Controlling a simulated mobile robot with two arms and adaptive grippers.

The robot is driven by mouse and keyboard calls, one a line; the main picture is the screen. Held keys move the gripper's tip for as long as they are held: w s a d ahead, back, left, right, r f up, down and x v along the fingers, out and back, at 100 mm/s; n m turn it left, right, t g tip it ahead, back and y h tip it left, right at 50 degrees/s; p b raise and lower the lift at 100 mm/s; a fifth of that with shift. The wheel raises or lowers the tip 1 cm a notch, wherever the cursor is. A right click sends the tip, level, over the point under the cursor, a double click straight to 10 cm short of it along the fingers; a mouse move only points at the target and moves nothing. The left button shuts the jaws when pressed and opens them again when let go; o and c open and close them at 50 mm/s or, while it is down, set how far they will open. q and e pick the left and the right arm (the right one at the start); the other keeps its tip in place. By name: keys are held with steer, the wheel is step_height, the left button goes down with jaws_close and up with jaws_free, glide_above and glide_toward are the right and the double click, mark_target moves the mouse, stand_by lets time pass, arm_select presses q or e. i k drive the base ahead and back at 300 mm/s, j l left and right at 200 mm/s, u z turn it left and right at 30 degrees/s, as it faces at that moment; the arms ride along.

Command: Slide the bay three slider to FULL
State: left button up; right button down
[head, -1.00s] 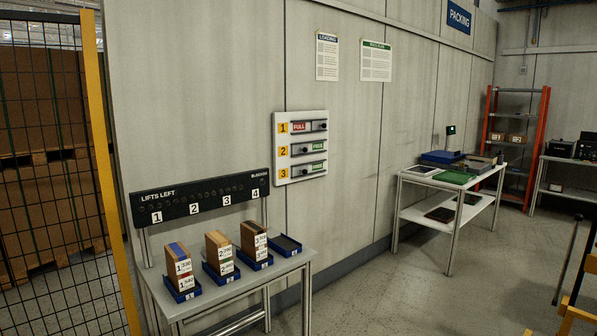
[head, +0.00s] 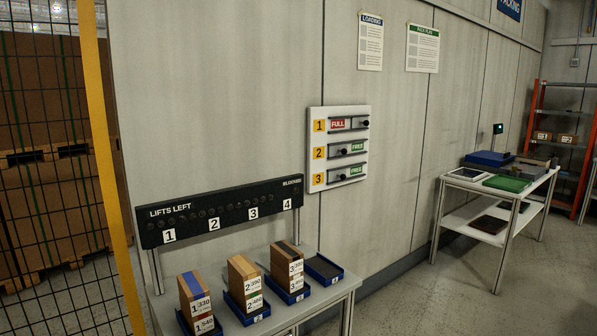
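The bay board (head: 339,147) is a white panel on the grey wall with three slider rows numbered 1, 2 and 3 on yellow tags. Neither of my grippers is in the head view.
A table (head: 346,284) below the board holds blue trays, several with cartons, under a black LIFTS LEFT rack (head: 222,213). A mesh fence with a yellow post (head: 107,150) stands at left. A white packing table (head: 497,190) stands right. The floor between is clear.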

mark_target(340, 174)
steer(key=i+l+u, duration=0.3)
steer(key=i+l, duration=0.15)
steer(key=i+l+u, duration=0.3)
steer(key=i+l, duration=0.3)
steer(key=i+l+u, duration=0.3)
steer(key=l, duration=0.4)
steer(key=i+j, duration=0.05)
steer(key=i, duration=0.05)
